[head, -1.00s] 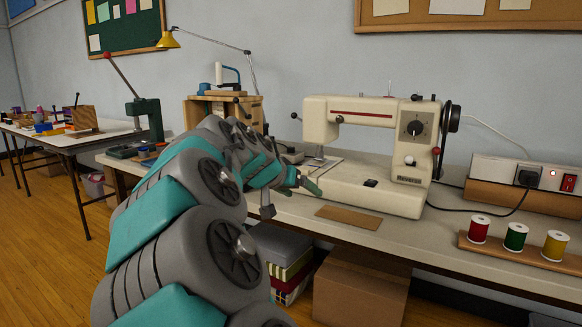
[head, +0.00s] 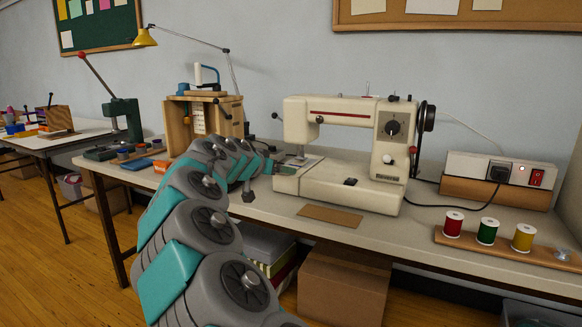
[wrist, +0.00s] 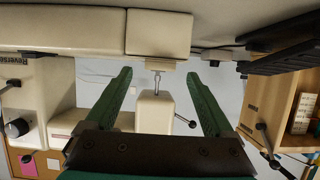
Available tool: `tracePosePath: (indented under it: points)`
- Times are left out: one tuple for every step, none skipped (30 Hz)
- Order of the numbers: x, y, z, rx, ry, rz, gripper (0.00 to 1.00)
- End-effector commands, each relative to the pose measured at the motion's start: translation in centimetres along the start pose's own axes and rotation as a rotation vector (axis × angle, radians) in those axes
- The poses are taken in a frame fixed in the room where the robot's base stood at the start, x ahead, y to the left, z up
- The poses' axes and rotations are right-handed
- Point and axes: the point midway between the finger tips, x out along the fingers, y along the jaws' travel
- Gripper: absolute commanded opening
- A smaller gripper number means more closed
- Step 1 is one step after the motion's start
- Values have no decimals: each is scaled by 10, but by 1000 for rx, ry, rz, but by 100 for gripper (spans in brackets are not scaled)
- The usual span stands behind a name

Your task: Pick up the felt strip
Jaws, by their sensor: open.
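I cannot make out a felt strip for certain in either view. A flat brown rectangular piece (head: 330,216) lies on the bench in front of the cream sewing machine (head: 340,125); I cannot tell if it is felt or card. My gripper (wrist: 158,80) is open, with two green fingers apart and nothing visibly held between them. In the wrist view, which is upside down, the machine's needle area (wrist: 157,82) shows between the fingers. In the head view my arm reaches to the left end of the machine, and the fingertips are small there.
A wooden cabinet (head: 180,125) stands left of the machine. A cardboard box (head: 343,284) is under the bench (head: 420,228). Bare bench lies around the brown piece.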

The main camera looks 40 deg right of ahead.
Motion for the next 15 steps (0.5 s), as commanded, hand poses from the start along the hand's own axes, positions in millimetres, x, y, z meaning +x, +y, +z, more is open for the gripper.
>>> tracePosePath:
  points:
    - [7, 0, -1, -1, -1, 1, 88]
    - [10, 1, 0, -1, -2, 2, 88]
    - [14, 1, 0, -1, -2, 2, 88]
    - [15, 1, 0, -1, -2, 2, 88]
    - [16, 1, 1, -1, -2, 2, 88]
    - [16, 1, 1, -1, -1, 2, 88]
    - [16, 1, 1, -1, -1, 2, 88]
    - [16, 1, 1, -1, -1, 2, 88]
    - [16, 1, 1, -1, -1, 2, 88]
    - [16, 1, 1, -1, -1, 2, 88]
    - [15, 1, 1, -1, -1, 2, 84]
    - [15, 1, 1, -1, -1, 2, 80]
    - [15, 1, 1, -1, -1, 2, 76]
    - [15, 0, 1, -1, -1, 2, 73]
    - [15, 0, 1, -1, -1, 2, 68]
